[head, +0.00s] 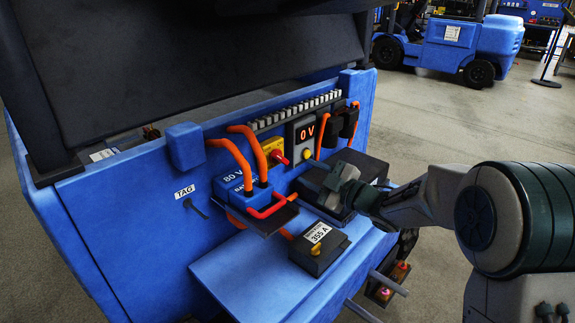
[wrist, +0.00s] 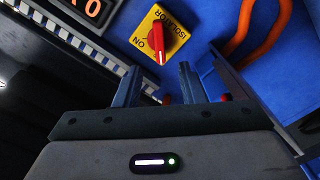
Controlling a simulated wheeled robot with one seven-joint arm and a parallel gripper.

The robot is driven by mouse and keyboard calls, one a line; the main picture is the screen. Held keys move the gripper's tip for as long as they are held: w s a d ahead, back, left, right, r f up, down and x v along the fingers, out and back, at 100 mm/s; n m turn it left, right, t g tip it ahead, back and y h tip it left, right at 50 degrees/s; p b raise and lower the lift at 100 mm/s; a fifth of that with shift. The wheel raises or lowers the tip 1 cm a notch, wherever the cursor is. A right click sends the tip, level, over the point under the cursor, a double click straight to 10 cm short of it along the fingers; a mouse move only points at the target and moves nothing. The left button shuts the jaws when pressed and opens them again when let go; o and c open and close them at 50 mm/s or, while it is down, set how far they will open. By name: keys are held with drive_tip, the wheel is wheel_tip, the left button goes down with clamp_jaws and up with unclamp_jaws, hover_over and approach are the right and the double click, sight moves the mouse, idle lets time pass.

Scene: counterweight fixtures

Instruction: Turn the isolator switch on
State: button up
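The isolator switch is a yellow plate (wrist: 173,38) with a red handle (wrist: 157,40), near the top middle of the wrist view. The lettering "ISOLATOR" and "ON" appears upside down. The handle's white-marked end points down in that view, away from the "ON" lettering. In the head view the yellow plate (head: 270,146) and red handle (head: 280,157) sit on the blue panel. My gripper (wrist: 159,76) is open and empty, its two fingers apart just short of the handle in the wrist view. In the head view my gripper (head: 336,180) is right of the switch, apart from it.
A display (head: 305,132) reading "0 V" is right of the switch. A blue battery connector (head: 231,196) with orange cables (head: 233,153) is lower left. A black box labelled "355 A" (head: 318,246) stands on the blue ledge (head: 235,275). A forklift (head: 455,45) is far behind.

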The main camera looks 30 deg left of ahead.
sight(283, 160)
drive_tip(key=x, duration=0.8)
drive_tip(key=shift+w+a+b, duration=0.1)
drive_tip(key=shift+a+b, duration=0.15)
drive_tip(key=shift+b, duration=0.15)
clamp_jaws()
